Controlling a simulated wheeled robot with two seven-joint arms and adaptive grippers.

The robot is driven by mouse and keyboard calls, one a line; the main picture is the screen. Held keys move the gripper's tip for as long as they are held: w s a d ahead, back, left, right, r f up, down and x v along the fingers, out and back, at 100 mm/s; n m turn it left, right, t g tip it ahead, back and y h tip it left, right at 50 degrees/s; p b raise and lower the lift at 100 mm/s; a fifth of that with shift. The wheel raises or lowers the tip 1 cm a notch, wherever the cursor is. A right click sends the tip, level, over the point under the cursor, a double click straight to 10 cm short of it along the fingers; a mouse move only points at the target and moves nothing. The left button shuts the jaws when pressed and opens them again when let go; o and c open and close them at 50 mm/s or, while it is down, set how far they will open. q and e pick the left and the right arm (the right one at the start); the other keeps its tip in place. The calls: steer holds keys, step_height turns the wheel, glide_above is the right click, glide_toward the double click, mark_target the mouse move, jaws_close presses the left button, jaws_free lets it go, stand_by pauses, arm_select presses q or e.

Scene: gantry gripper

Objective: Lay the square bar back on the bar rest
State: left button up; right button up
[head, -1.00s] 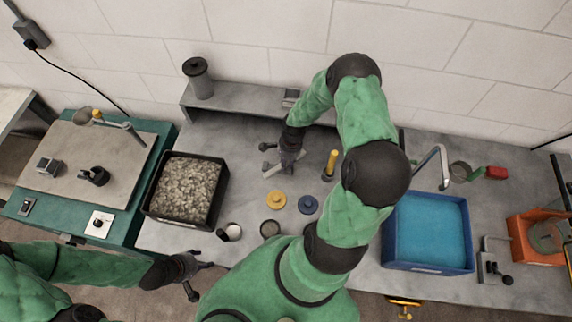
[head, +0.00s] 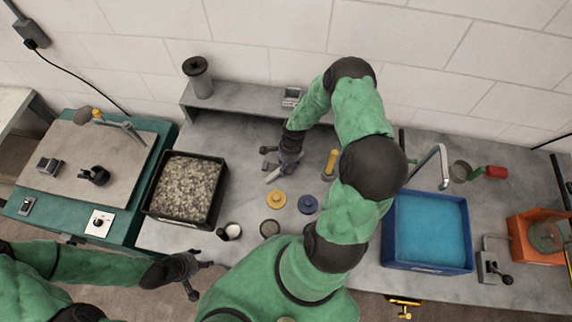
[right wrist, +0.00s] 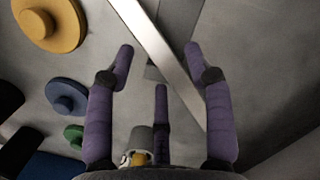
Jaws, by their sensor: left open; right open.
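The square bar (right wrist: 158,52), a pale metal strip, runs diagonally between the fingers of my right gripper (right wrist: 160,55) in the right wrist view. The gripper is open, and I cannot tell whether any finger touches the bar. In the head view, only a short pale end of the bar (head: 272,176) shows below my right gripper (head: 271,160); the rest is hidden. A small grey block shows beside the bar in the wrist view, but I cannot tell whether it is the bar rest. My left gripper (head: 197,277) is open and empty in front of the bench.
A yellow knobbed disc (head: 276,199) and a blue one (head: 308,204) lie near the bar. An upright yellow-topped piece (head: 332,160) stands to its right. A black bin of gravel (head: 150,208) is at left, a blue tray (head: 428,268) at right. A raised shelf (head: 240,97) runs behind.

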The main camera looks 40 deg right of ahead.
mark_target(290, 165)
step_height(290, 165, up, 12)
steer(key=d, duration=0.1)
steer(key=shift+d, duration=0.35)
steer(key=shift+s, duration=0.1)
stand_by(0.3)
